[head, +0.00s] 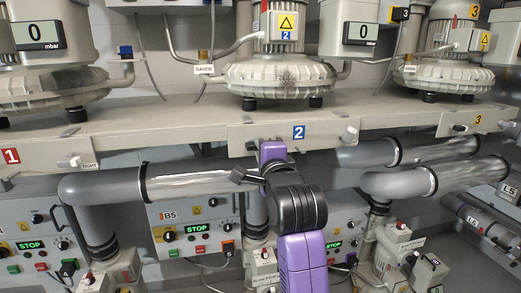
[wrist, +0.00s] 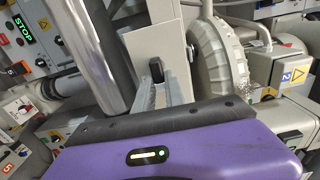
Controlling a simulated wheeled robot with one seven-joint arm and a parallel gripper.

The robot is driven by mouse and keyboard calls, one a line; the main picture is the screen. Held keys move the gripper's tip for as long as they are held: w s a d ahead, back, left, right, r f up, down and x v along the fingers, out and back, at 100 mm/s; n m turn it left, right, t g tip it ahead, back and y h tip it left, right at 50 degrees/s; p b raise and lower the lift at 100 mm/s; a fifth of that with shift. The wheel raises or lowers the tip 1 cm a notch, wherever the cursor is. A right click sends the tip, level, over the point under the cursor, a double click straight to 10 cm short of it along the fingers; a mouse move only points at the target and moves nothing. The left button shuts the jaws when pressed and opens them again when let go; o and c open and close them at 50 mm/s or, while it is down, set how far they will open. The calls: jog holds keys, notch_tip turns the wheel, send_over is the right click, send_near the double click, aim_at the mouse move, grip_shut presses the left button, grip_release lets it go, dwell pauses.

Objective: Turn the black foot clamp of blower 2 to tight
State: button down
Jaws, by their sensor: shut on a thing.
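Blower 2 (head: 278,75) stands on a beige shelf whose front beam (head: 312,133) bears a blue "2" plate. My purple gripper (head: 260,147) is up against this beam, left of the plate. It is shut on the black foot clamp, which is mostly hidden behind it in the head view. In the wrist view the black clamp (wrist: 156,70) shows as a small dark knob against the beam, with the fingers (wrist: 162,88) at it. How far the clamp is turned cannot be told.
A grey pipe (head: 200,182) with a shiny sleeve runs just below the beam, close to my arm; it is near the gripper in the wrist view (wrist: 95,50). Blower 1 (head: 55,85) and blower 3 (head: 440,70) stand either side. Control boxes (head: 190,225) line the space below.

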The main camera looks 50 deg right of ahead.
jog(key=c, duration=1.4)
grip_release()
jog(key=shift+s, duration=0.1)
jog(key=v, duration=0.7)
jog(key=shift+s+a+b, duration=0.2)
jog(key=shift+s+b, duration=0.05)
jog(key=shift+b, duration=0.1)
